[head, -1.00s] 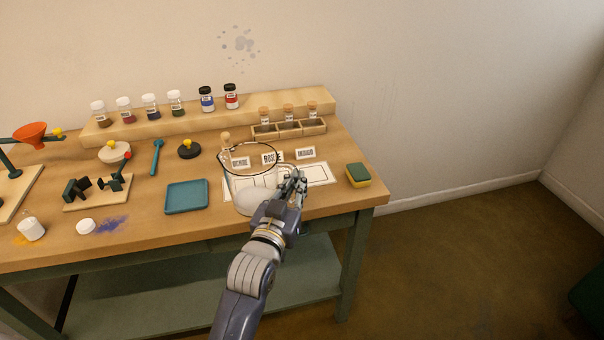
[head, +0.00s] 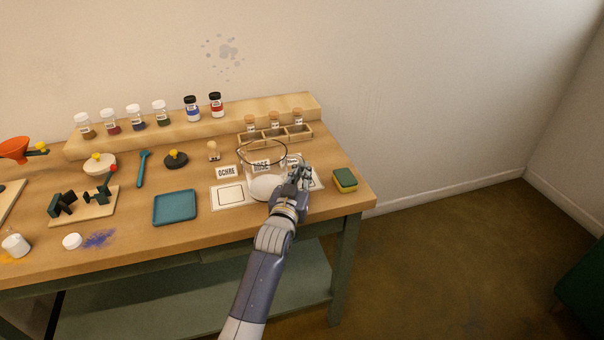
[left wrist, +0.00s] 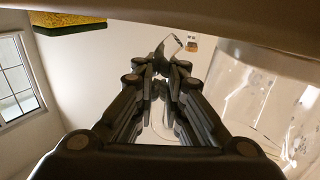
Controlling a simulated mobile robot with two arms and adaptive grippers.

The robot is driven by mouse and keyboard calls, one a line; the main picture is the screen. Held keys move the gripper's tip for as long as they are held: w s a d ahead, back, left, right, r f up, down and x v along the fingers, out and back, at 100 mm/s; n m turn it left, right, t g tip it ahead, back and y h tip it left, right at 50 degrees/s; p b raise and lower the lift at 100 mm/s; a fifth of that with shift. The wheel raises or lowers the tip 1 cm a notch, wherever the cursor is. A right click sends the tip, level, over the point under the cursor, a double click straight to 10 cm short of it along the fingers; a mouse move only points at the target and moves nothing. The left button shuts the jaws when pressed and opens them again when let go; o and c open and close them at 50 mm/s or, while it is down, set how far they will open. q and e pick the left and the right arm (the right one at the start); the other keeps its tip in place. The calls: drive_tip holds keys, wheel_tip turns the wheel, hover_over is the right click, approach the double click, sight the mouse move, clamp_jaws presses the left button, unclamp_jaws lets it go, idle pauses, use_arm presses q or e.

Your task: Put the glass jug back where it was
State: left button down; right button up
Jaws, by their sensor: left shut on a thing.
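The clear glass jug (head: 264,172) with a dark rim stands out over the white card mat (head: 230,197) near the table's front right; its lower part looks whitish. My left gripper (head: 300,172) is at the jug's right side, shut on it, apparently at the handle, which the fingers mostly hide. In the left wrist view, the shut fingers (left wrist: 170,62) are in the middle and the jug's clear wall (left wrist: 270,105) fills the right side. I cannot tell whether the jug's base touches the mat. The jug looks upright. My right gripper is not in view.
Label cards, OCHRE (head: 227,171) and ROSE, stand behind and beside the jug. A sponge (head: 345,180) lies to the right, near the table edge. A teal tray (head: 175,207) lies to the left. A wooden rack (head: 290,134) of corked vials stands behind.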

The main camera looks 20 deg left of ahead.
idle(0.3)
use_arm(q)
drive_tip(key=c, duration=2.2)
unclamp_jaws()
drive_tip(key=shift+f, duration=0.3)
drive_tip(key=o, duration=0.5)
drive_tip(key=shift+r, duration=0.1)
drive_tip(key=shift+o, duration=0.2)
drive_tip(key=shift+r, duration=0.15)
drive_tip(key=s, duration=1.2)
drive_tip(key=shift+d+b, duration=0.25)
drive_tip(key=shift+b, duration=0.05)
